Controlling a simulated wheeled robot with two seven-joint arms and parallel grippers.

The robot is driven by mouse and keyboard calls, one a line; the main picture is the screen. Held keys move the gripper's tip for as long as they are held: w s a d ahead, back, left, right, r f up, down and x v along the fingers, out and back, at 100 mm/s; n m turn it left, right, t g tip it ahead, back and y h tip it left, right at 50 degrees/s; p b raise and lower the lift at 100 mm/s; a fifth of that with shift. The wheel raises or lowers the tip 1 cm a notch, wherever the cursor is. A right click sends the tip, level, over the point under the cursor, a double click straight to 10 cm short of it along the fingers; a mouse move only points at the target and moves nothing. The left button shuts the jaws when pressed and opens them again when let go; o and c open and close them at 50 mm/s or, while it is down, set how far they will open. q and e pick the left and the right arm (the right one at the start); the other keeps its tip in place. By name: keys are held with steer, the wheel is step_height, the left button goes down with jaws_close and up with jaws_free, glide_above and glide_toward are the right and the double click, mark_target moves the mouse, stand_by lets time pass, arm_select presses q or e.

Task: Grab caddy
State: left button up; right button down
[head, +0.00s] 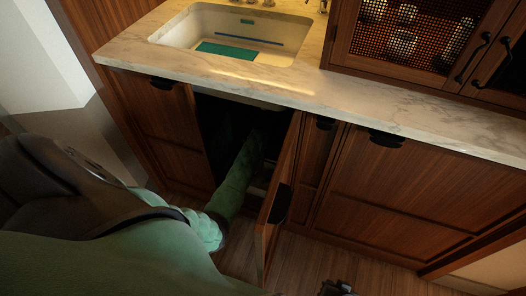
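No caddy can be made out. The cabinet (212,135) under the sink is open and very dark inside. My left arm, green, comes in from the left and reaches through the opening into it. My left gripper is lost in the dark, so its fingers and anything in them are hidden. A small pale patch (258,193) shows low in the opening beside the arm; I cannot tell what it is. My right gripper (338,288) shows only as a dark piece at the bottom edge, outside the cabinet, and its fingers cannot be made out.
The open cabinet door (279,200) stands out close to the right of my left arm. The marble counter (335,92) with the sink (208,22) lies above the opening. Closed wooden fronts (400,195) run to the right. Some wooden floor (310,262) is clear.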

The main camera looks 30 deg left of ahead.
arm_select(q)
jaws_close()
steer(key=shift+r, duration=0.1)
stand_by(1.3)
